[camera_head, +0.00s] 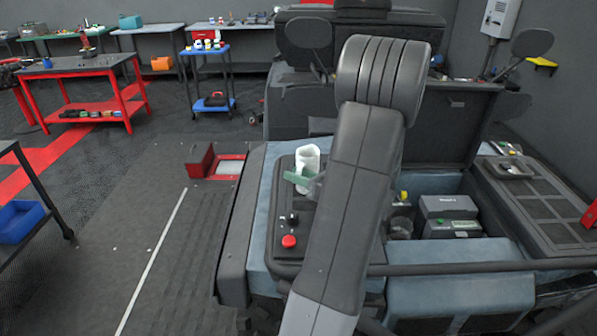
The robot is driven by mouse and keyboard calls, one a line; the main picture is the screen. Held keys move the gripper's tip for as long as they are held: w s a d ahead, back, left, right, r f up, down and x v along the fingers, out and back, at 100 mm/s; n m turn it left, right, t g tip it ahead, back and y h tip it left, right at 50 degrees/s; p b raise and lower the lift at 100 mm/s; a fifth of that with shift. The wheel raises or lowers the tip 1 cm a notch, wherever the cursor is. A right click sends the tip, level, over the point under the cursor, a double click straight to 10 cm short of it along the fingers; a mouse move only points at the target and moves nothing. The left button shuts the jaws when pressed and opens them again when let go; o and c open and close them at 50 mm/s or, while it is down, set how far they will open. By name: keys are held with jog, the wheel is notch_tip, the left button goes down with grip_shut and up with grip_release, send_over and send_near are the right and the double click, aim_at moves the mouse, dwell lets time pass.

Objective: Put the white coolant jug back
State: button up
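The white coolant jug (308,158) stands about upright at the left part of the dark panel, just left of my arm. Its lower part is partly covered. A green piece with a grey part beside it, apparently the end of my gripper (299,180), crosses in front of the jug's lower part. My raised arm link hides most of the gripper. I cannot tell whether its fingers are closed on the jug or only beside it.
A red button (289,242) and a black knob sit on the panel below the jug. Grey boxes (449,215) lie in an open bay right of my arm. A red open box (201,161) is on the floor.

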jog(key=shift+r, duration=0.35)
jog(key=b+v, duration=0.2)
jog(key=v, duration=1)
jog(key=shift+f, duration=0.2)
